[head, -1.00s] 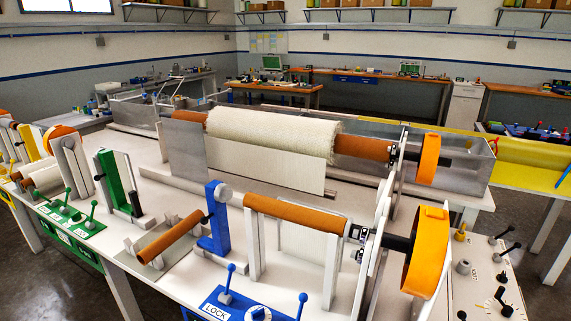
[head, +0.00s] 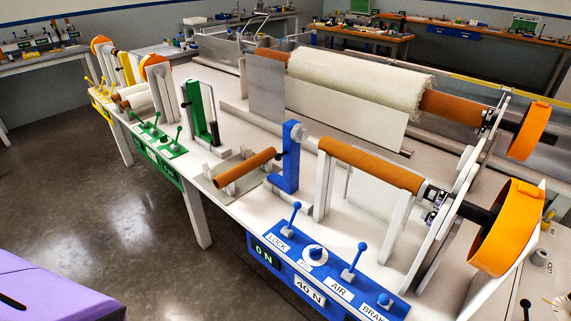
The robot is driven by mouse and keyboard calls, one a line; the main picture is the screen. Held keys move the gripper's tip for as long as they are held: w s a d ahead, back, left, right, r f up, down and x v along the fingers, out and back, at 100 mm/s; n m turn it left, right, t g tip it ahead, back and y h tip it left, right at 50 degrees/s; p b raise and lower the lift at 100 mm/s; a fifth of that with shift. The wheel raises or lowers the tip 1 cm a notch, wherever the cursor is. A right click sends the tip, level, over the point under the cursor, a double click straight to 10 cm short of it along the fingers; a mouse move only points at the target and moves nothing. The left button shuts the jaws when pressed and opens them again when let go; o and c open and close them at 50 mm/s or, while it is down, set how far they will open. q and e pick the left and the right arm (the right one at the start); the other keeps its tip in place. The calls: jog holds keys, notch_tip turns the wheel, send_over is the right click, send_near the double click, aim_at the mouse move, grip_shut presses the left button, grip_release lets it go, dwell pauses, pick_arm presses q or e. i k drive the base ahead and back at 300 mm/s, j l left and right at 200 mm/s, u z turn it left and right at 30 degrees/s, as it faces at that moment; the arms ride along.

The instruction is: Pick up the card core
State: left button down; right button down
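A short brown card core (head: 245,170) lies tilted across a small grey tray with low supports near the front edge of the white table. Its near end points left and its far end lies close to the blue upright bracket (head: 290,158). A longer brown tube (head: 370,165) is held level between the blue bracket side and the orange wheel (head: 507,228). Another brown core (head: 450,108) carries a wide cream fabric roll (head: 358,80) behind. Neither of my grippers is in view.
A blue panel with levers and a dial (head: 325,265) runs along the table front. A green bracket (head: 197,110) stands left of the tray. A purple surface (head: 50,285) fills the lower left. Grey floor (head: 110,210) lies open in front of the table.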

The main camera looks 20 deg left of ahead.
aim_at(400, 177)
jog(key=i+j, duration=0.1)
jog(key=j, duration=0.55)
jog(key=i+j, duration=0.15)
jog(key=j, duration=0.2)
jog(key=j+z, duration=0.1)
jog(key=z, duration=0.35)
jog(key=j+z, duration=0.1)
jog(key=z, duration=0.3)
jog(key=j+z, duration=0.15)
jog(key=z, duration=0.3)
jog(key=j+z, duration=0.1)
jog(key=z, duration=0.3)
